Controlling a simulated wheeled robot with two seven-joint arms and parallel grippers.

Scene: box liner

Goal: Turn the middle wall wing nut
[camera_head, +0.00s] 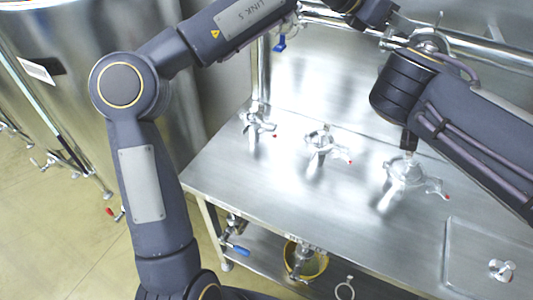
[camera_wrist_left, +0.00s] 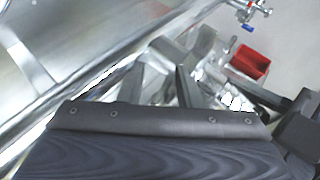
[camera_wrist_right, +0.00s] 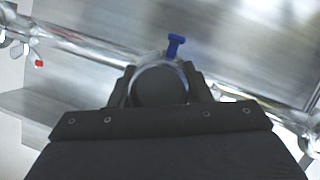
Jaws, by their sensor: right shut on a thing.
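In the right wrist view my right gripper (camera_wrist_right: 160,85) is closed around a round fitting on the wall pipe. A blue wing tip (camera_wrist_right: 176,45) of the wing nut sticks up past the jaws; the rest is mostly hidden. In the head view a blue-tipped wall fitting (camera_head: 280,43) hangs below my left forearm; I cannot tell whether it is the same one. Grey parts in front of my left gripper (camera_wrist_left: 175,85) show beside a pipe in the left wrist view; its jaw state is unclear. In the head view both hands are largely cut off or hidden near the top edge.
A steel table (camera_head: 260,180) carries red-tipped clamps at its left (camera_head: 258,124), middle (camera_head: 320,142) and right (camera_head: 405,172). A large steel tank (camera_head: 60,90) stands left. A wall pipe (camera_head: 480,50) runs behind my right arm. A red bin (camera_wrist_left: 250,62) sits lower down.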

